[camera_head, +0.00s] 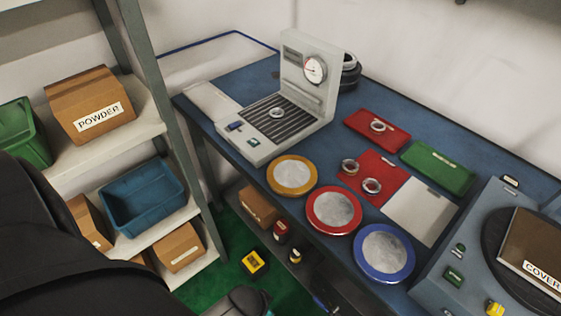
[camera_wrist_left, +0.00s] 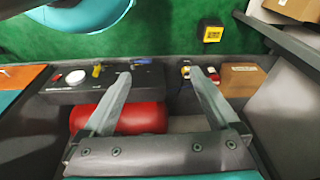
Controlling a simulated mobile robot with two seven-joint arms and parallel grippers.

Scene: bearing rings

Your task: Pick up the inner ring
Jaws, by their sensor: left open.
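Several small metal rings lie on the blue workbench in the head view. One ring (camera_head: 277,112) sits on the ribbed plate of the grey gauge device. Another ring (camera_head: 378,126) lies on a red tray. Two more, an upright-looking one (camera_head: 349,167) and a flatter one (camera_head: 372,186), are on a red mat. I cannot tell which is the inner ring. My left gripper (camera_wrist_left: 161,76) is open in the left wrist view, with nothing between its fingers. It points at the floor and low shelf, away from the rings. My right gripper is not in view.
Yellow (camera_head: 292,175), red (camera_head: 334,211) and blue (camera_head: 383,254) rimmed dishes line the bench's front edge. The gauge device (camera_head: 304,75) stands behind; a green tray (camera_head: 438,167) and a grey machine (camera_head: 470,258) are to the right. Shelves (camera_head: 150,128) with boxes stand left.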

